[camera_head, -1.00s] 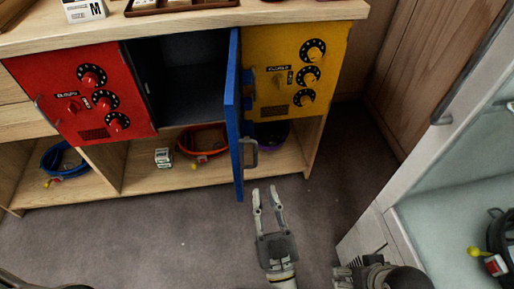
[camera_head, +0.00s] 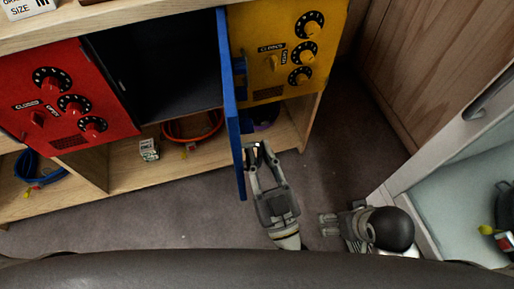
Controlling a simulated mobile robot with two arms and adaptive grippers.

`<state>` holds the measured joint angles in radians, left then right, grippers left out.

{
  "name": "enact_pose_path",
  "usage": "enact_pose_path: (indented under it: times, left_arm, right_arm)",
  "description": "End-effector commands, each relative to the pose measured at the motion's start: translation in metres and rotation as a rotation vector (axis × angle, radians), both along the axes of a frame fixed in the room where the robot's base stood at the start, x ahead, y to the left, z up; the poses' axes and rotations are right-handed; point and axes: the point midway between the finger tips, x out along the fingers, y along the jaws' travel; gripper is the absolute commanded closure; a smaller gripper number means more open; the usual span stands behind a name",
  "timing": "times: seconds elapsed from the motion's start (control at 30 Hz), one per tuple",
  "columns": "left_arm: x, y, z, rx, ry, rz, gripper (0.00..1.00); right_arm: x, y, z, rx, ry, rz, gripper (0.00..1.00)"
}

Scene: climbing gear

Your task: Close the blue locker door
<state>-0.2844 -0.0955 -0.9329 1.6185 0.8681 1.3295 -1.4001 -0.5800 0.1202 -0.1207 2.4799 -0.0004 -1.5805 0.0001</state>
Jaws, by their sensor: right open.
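The blue locker door (camera_head: 231,110) stands swung out, almost edge-on to the view, and its dark locker (camera_head: 155,60) is open. My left gripper (camera_head: 257,148) is at the grey handle on the right face of the door. Its fingertips overlap the handle and hide most of it; I cannot tell whether they are closed on it. My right gripper (camera_head: 328,222) is open, low over the floor to the right, apart from the door.
A red locker door (camera_head: 65,100) is left of the opening, a yellow one (camera_head: 285,40) right of it. A pale cabinet stands at right.

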Motion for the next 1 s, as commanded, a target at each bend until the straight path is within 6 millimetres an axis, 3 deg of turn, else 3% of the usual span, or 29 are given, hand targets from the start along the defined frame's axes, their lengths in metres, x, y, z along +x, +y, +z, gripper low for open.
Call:
enact_pose_path:
  times: [0.1,0.23,0.67,1.0]
  left_arm:
    - [0.0,0.0,0.0,0.0,0.0,0.0,0.84]
    - [0.0,0.0,0.0,0.0,0.0,0.0,1.0]
    - [0.0,0.001,0.0,0.001,0.0,-0.003,1.0]
    - [-0.003,0.013,0.002,0.003,0.002,-0.048,1.0]
  right_arm:
    - [0.0,0.0,0.0,0.0,0.0,0.0,0.19]
    - [0.0,0.0,0.0,0.0,0.0,0.0,0.19]
    - [0.0,0.0,0.001,0.0,0.0,0.0,0.19]
    - [0.0,0.0,0.015,0.0,0.0,0.0,0.19]
